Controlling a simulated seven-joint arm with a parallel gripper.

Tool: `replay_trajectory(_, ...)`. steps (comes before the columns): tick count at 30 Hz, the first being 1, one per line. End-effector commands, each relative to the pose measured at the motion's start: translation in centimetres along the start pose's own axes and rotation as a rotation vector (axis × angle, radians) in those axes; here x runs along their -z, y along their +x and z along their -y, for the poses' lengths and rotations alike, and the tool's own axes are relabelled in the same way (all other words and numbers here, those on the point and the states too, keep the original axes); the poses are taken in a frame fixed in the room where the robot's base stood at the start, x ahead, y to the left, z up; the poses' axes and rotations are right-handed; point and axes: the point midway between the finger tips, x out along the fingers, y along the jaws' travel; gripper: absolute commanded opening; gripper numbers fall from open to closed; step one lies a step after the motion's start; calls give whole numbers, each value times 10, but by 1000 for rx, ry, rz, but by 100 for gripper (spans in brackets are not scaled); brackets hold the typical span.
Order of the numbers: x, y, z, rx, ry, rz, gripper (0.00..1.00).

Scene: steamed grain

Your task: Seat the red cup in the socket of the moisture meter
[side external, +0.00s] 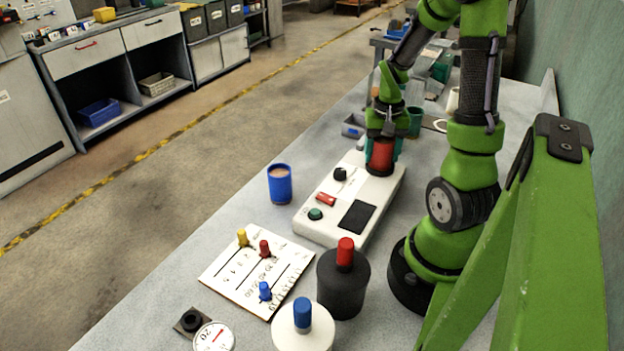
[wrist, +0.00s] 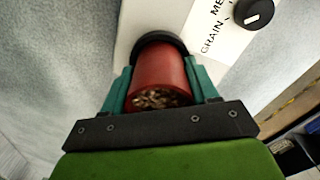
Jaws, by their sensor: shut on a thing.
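The red cup (side external: 381,157) is upright between the teal fingers of my gripper (side external: 384,142), over the far end of the white moisture meter (side external: 322,236). In the wrist view, my gripper (wrist: 160,75) is shut on the sides of the red cup (wrist: 160,66), and brown grain (wrist: 158,99) shows in its mouth. The dark ring of the socket (wrist: 148,40) shows around the cup's far end, on the meter (wrist: 128,28). The cup's base is hidden, so I cannot tell whether it is inside the socket or just above it.
A blue cup (side external: 280,188) with grain stands left of the meter. In front are a card (side external: 232,268) with coloured pegs, a black cylinder (side external: 342,290) with a red knob, and a white one (side external: 290,338) with a blue knob. A green cup (side external: 415,124) stands behind my gripper.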

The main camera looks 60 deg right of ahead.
Motion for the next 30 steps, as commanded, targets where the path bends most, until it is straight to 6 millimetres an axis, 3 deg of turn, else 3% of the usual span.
replay_trajectory(7, 0, 0, 0, 0, 0, 0, 28)
replay_trajectory(8, 0, 0, 0, 0, 0, 0, 63)
replay_trajectory(13, 0, 0, 0, 0, 0, 0, 88)
replay_trajectory(19, 0, 0, 0, 0, 0, 0, 88)
replay_trajectory(22, 0, 0, 0, 0, 0, 1, 100)
replay_trajectory(30, 0, -2, 0, 0, 0, 0, 100)
